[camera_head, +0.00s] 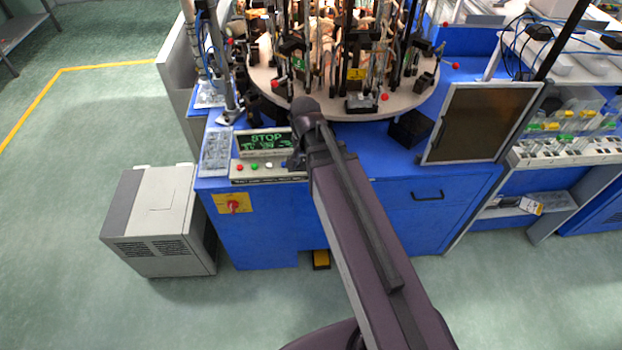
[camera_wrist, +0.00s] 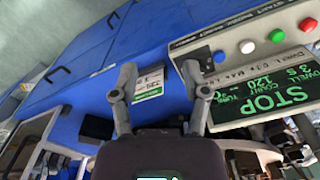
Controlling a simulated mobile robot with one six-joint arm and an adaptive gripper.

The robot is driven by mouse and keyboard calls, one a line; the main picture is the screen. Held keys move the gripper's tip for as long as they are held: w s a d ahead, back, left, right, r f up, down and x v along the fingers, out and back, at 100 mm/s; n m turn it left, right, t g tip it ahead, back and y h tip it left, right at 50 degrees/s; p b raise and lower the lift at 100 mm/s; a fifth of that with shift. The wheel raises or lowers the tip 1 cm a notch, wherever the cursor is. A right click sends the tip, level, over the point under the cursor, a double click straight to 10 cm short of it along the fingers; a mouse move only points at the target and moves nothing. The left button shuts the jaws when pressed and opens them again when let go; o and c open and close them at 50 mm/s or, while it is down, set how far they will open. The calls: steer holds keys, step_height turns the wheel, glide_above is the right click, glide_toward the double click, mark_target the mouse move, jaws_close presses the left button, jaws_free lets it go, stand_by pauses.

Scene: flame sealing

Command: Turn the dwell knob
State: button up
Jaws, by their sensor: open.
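The dwell knob cannot be made out in either view. A control panel (camera_head: 262,177) with red, green, white and blue buttons sits on the blue machine's front edge, below a screen (camera_head: 263,142) reading STOP in green. In the wrist view the panel (camera_wrist: 262,30) is at the upper right, with the screen (camera_wrist: 265,98) under it and small "Dwell" lettering between them. My gripper (camera_wrist: 159,72) is open, with nothing between its fingers. Its right finger overlaps the panel's end near the blue button (camera_wrist: 219,57). My arm covers the panel's right end in the head view.
A round carousel table (camera_head: 341,104) with burners stands behind the panel. A tilted dark monitor (camera_head: 480,122) is to the right. A red switch on a yellow plate (camera_head: 232,204) is on the machine front. A grey cabinet (camera_head: 158,220) stands at left.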

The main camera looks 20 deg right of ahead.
steer(key=shift+s+f+n+b, duration=0.25)
steer(key=shift+s+n, duration=0.6)
steer(key=shift+n, duration=0.3)
steer(key=shift+s+f+n+b, duration=0.2)
steer(key=shift+s+n, duration=0.65)
steer(key=shift+n, duration=0.35)
steer(key=shift+s+f+n+b, duration=0.15)
steer(key=shift+s+f+n, duration=0.1)
steer(key=shift+s+n, duration=0.75)
steer(key=shift+w, duration=0.15)
steer(key=shift+c, duration=0.2)
